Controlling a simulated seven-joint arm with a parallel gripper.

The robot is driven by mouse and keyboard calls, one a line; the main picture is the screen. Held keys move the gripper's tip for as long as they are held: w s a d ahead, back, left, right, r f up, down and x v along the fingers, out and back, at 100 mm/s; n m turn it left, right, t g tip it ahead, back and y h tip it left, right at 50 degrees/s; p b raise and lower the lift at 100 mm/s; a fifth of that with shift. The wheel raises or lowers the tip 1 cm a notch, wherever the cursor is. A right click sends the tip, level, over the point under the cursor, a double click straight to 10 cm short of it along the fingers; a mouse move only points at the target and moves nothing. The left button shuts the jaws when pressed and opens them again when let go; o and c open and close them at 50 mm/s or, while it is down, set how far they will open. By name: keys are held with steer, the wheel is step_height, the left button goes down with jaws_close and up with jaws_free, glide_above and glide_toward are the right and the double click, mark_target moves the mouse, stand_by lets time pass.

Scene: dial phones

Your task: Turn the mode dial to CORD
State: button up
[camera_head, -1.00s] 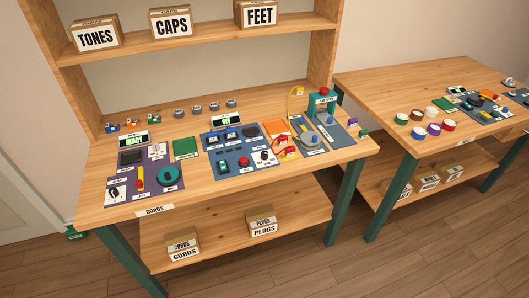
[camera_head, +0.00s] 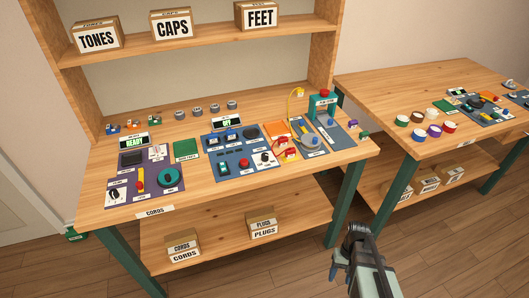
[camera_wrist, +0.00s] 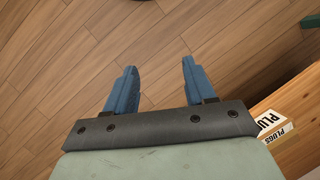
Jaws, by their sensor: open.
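Two small black knobs on white plates show in the head view. One knob (camera_head: 265,158) is at the right front of the blue middle panel (camera_head: 232,173). The other knob (camera_head: 115,194) is at the left front of the purple panel (camera_head: 150,203). Their labels are too small to read, so I cannot tell which is the mode dial or where it points. My gripper (camera_head: 338,272) is low in front of the bench, right of the middle, far from both knobs. In the wrist view its blue fingers (camera_wrist: 160,68) are apart with only floor between them.
The bench (camera_head: 200,207) also bears a teal disc (camera_head: 171,177), a red button (camera_head: 243,163), a teal press-like frame (camera_head: 323,107) and displays, one reading READY (camera_head: 134,142). A PLUGS box (camera_head: 263,227) stands on the lower shelf, also in the wrist view (camera_wrist: 272,127). A bench leg (camera_head: 344,205) stands near my arm.

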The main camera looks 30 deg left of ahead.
steer(key=w+a+r+n, duration=0.2)
steer(key=w+a+r, duration=0.5)
steer(key=a+r, duration=0.1)
step_height(320, 180, up, 37)
steer(key=n+t, duration=0.4)
steer(key=n, duration=0.8)
glide_above(265, 154)
step_height(265, 154, down, 14)
steer(key=shift+s+r, duration=0.1)
steer(key=shift+r, duration=0.1)
steer(key=shift+c, duration=0.2)
jaws_close()
